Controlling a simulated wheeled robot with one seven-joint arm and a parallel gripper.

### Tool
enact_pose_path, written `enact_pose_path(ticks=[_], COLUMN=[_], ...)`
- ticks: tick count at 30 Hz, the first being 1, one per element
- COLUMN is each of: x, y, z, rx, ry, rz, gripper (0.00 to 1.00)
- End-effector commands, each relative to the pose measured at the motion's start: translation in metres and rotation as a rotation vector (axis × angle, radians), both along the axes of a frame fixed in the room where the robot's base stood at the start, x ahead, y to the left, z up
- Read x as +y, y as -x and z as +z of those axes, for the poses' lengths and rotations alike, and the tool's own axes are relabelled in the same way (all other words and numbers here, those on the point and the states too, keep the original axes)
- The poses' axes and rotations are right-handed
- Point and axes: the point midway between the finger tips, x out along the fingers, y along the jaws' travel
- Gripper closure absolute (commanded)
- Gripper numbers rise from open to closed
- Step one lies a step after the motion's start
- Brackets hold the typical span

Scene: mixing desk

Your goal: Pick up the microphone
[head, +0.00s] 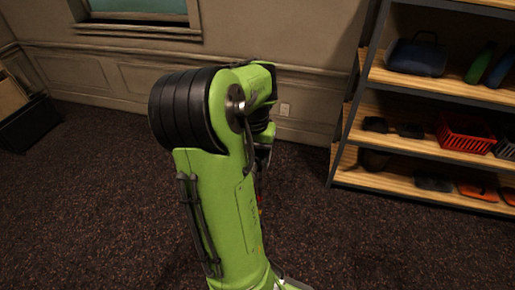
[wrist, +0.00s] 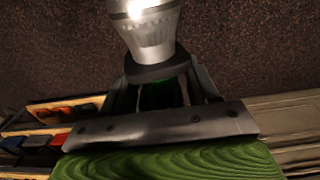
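A silver, rounded thing with a ribbed lower part and a bright glint (wrist: 152,28) fills the top middle of the wrist view; I take it for the microphone. A dark collar and a dark green part show below it, between the two fingers. My gripper (wrist: 168,88) has a finger on each side of this part and looks shut on it. The carpet is far behind, with no support under the microphone in view. The lower end of the microphone is hidden by the gripper's plate. In the head view, my arm hides most of the gripper, and I cannot make out the microphone.
A wooden shelf unit (head: 400,80) stands at the right, with a blue bag (head: 418,57), bottles and a red basket (head: 465,134). A dark box (head: 30,122) is at the far left. Carpet (head: 90,200) lies open at the left, up to the panelled wall.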

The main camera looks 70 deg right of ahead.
Motion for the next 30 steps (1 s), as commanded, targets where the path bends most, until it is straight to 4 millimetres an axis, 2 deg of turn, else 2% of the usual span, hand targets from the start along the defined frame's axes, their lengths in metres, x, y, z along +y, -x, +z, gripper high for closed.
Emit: enact_pose_path(ticks=[1,11,17,20,30], x=[0.0,0.0,0.0,-0.001,-0.001], y=[0.0,0.0,0.0,0.0,0.0], z=[0.0,0.001,0.001,0.008,0.088], rx=[0.0,0.0,-0.001,-0.002,-0.003], ry=[0.0,0.0,0.001,0.003,0.004], rz=[0.0,0.0,0.0,0.001,-0.001], gripper=[0.49,1.0,1.0,1.0,1.0])
